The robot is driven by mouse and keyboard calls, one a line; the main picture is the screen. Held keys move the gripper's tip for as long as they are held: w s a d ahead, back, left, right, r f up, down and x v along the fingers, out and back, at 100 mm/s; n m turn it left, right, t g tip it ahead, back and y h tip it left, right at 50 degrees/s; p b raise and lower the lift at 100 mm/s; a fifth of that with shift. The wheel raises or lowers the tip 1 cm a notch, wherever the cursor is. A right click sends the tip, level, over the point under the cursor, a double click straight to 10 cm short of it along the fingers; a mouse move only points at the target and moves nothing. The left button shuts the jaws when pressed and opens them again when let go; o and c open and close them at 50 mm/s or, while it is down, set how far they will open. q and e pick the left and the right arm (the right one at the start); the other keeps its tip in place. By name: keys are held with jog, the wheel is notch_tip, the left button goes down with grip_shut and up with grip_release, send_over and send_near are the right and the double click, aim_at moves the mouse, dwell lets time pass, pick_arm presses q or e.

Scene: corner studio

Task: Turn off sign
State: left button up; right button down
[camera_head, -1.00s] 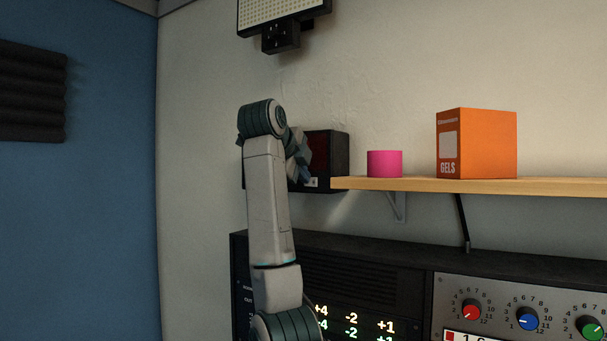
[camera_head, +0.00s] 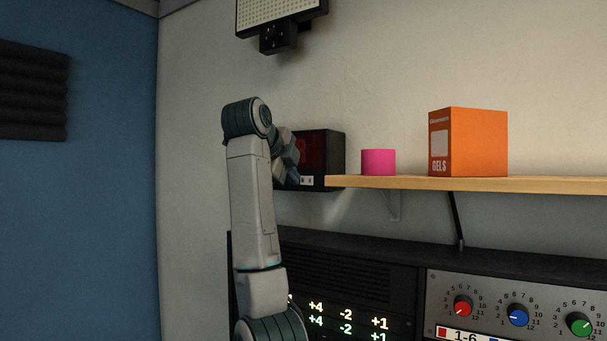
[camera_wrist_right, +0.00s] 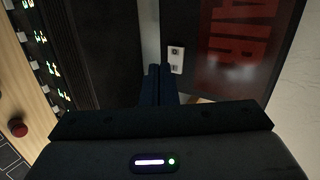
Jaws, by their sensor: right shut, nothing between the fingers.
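The sign (camera_head: 322,157) is a black box with a dark red panel, on the wall at the left end of the shelf. In the right wrist view its red letters (camera_wrist_right: 236,45), partly reading "AIR", look dull, with no bright glow. A small white switch plate (camera_head: 307,181) sits on its lower front; it also shows in the right wrist view (camera_wrist_right: 176,60). My right gripper (camera_head: 292,178) is at the sign's left side, hiding part of it. Its fingers (camera_wrist_right: 160,78) are shut and empty, close beside the switch plate; I cannot tell whether they touch. My left gripper is not in view.
A wooden shelf (camera_head: 400,184) holds a pink cylinder (camera_head: 378,162) and an orange box (camera_head: 468,142) right of the sign. Below stands a rack with lit numbers and knobs (camera_head: 517,315). A light panel (camera_head: 280,12) hangs above.

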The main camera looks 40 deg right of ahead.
pick_arm(q)
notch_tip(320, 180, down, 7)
jog(key=b, duration=0.7)
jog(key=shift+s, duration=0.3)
pick_arm(e)
jog(key=w+v, duration=0.1)
jog(key=v, duration=0.9)
jog(key=shift+a+r, duration=0.15)
jog(key=shift+a, duration=0.4)
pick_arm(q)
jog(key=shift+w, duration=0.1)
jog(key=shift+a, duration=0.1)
